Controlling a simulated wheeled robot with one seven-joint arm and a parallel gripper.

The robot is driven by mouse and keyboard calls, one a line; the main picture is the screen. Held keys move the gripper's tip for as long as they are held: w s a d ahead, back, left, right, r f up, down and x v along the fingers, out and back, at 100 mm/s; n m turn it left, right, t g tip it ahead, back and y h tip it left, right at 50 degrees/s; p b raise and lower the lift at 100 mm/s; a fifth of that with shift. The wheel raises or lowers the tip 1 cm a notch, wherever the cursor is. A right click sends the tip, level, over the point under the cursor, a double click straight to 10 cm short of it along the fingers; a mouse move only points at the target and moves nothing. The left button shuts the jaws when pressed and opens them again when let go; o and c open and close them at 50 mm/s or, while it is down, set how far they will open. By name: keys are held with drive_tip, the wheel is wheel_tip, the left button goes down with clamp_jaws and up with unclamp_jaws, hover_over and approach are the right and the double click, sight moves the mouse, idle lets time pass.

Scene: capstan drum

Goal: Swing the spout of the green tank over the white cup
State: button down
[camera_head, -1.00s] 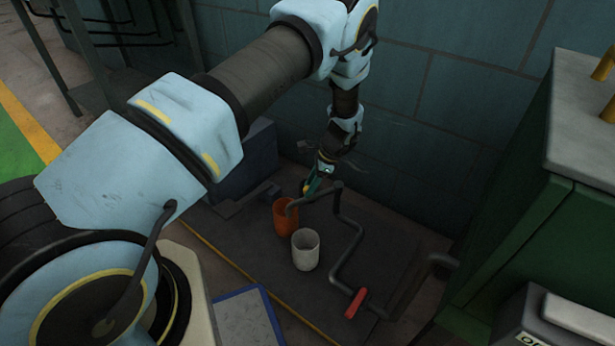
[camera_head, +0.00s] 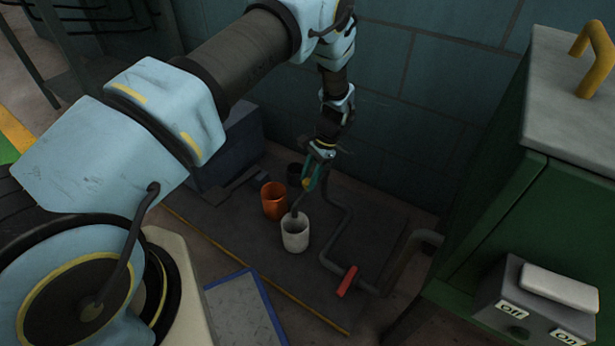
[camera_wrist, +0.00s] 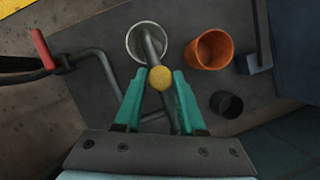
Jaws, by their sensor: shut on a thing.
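The green tank (camera_head: 500,235) stands at the right in the head view. Its grey spout pipe (camera_head: 347,212) runs left from it, and the bent end hangs down over the mouth of the white cup (camera_head: 295,235). In the wrist view the spout's end (camera_wrist: 150,42) also overlaps the opening of the white cup (camera_wrist: 130,50). My gripper (camera_head: 311,182) is shut on the spout, near a round yellow knob (camera_wrist: 160,78). Its teal fingers (camera_wrist: 159,92) stand on both sides of the pipe. The fingers hide part of the spout.
An orange cup (camera_head: 273,203) stands just behind and left of the white cup. A dark cup (camera_wrist: 226,104) stands beyond it. A red valve handle (camera_head: 346,281) sits on the pipe. A switch box (camera_head: 530,305) is at the lower right. A wall rises behind.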

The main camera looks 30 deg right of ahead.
drive_tip(key=c, duration=0.5)
unclamp_jaws()
drive_tip(key=p+v, duration=0.1)
drive_tip(key=v, duration=0.9)
drive_tip(key=shift+r+p, duration=0.35)
drive_tip(key=shift+d, duration=0.1)
